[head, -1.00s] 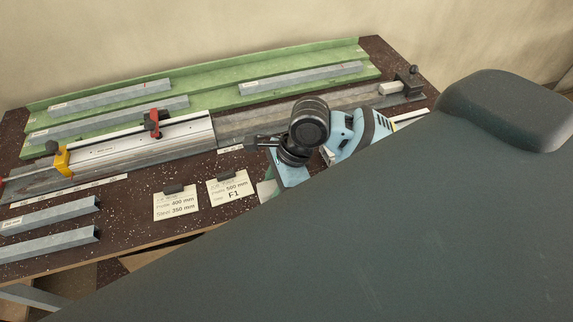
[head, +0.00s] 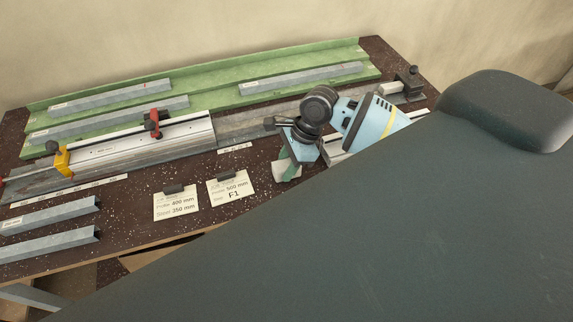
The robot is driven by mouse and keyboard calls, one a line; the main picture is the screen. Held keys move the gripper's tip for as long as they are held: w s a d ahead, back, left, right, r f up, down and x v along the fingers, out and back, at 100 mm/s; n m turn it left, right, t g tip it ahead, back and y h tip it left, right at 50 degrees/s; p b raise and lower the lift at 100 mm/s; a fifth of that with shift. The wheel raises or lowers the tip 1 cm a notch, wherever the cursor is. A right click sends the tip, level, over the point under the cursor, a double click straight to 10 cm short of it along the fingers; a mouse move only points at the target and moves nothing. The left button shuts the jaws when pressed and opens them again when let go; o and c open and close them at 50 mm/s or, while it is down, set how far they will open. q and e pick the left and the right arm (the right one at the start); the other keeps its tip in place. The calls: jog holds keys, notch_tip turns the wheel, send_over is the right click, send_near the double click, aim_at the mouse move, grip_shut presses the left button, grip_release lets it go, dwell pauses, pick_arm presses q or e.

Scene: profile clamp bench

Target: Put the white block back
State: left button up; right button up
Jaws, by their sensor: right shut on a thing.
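My right gripper (head: 291,160) is over the right-hand part of the bench, in front of the clamp bed. It is shut on a small pale piece that looks like the white block (head: 285,172), whose lower end shows below a green part. The wrist hides most of the grip, and I cannot tell whether the block touches the bench. My left gripper is not in view.
The clamp bed (head: 240,124) runs behind my gripper, with a red clamp (head: 153,123), a yellow stop (head: 63,160) and a dark end stop (head: 409,84). Green trays (head: 215,75) hold grey profiles at the back. Two cards (head: 176,203) and loose profiles (head: 50,247) lie in front.

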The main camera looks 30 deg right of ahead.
jog(key=shift+f, duration=0.2)
jog(key=shift+f, duration=0.15)
jog(key=o, duration=1.1)
jog(key=shift+c, duration=0.2)
jog(key=v, duration=1.2)
jog(key=shift+d, duration=0.1)
